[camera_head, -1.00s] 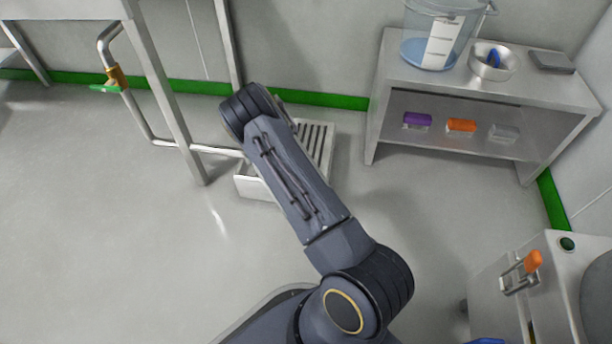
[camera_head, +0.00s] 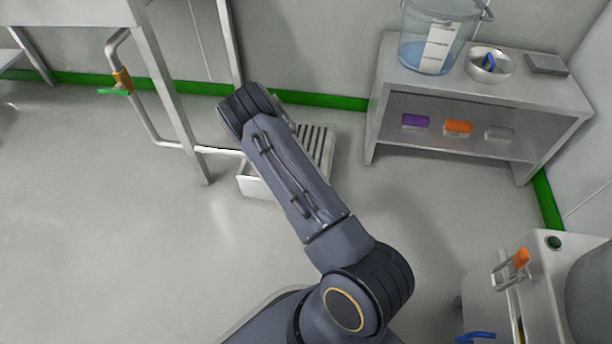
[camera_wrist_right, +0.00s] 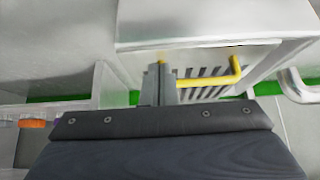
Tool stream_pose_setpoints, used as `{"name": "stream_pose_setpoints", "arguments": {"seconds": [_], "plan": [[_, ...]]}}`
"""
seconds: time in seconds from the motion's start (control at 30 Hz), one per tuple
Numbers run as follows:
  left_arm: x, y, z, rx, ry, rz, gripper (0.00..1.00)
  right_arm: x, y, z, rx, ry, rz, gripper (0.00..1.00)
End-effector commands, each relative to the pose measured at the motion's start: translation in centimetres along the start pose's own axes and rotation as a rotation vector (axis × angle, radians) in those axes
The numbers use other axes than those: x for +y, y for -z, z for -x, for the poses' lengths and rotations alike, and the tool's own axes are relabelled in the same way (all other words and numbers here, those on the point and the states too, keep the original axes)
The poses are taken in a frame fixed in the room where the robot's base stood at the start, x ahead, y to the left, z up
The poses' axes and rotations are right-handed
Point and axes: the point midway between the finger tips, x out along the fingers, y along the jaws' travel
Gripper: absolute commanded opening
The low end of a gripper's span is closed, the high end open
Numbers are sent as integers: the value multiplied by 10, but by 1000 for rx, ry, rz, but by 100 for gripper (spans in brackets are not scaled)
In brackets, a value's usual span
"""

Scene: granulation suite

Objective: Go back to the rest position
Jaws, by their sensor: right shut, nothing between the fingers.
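In the head view one of my arms reaches from the bottom middle up and to the left over the floor, bent at its elbow. Its gripper is hidden there. In the right wrist view my right gripper (camera_wrist_right: 161,82) is shut, with nothing between its fingers. A yellow L-shaped handle (camera_wrist_right: 215,78) shows beside and behind the fingers, over a slatted grate; I cannot tell whether they touch. My left gripper is in neither view.
A steel frame with an orange and green valve (camera_head: 121,82) stands left. A steel shelf (camera_head: 545,93) holds a clear bucket (camera_head: 428,40) and a bowl (camera_head: 489,66). A cabinet with an orange latch (camera_head: 521,258) is lower right. Open floor (camera_head: 90,220) lies left.

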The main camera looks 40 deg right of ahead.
Motion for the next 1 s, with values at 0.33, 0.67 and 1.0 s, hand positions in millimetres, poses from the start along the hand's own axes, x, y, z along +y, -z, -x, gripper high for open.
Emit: {"name": "stream_pose_setpoints", "arguments": {"seconds": [0.33,0.67,1.0], "plan": [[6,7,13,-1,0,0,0,0,-57,16,1,0,1,0],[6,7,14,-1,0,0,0,0,-65,17,3,0,-1,0],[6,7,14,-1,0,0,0,-34,-29,79,-140,77,-102,0]]}}
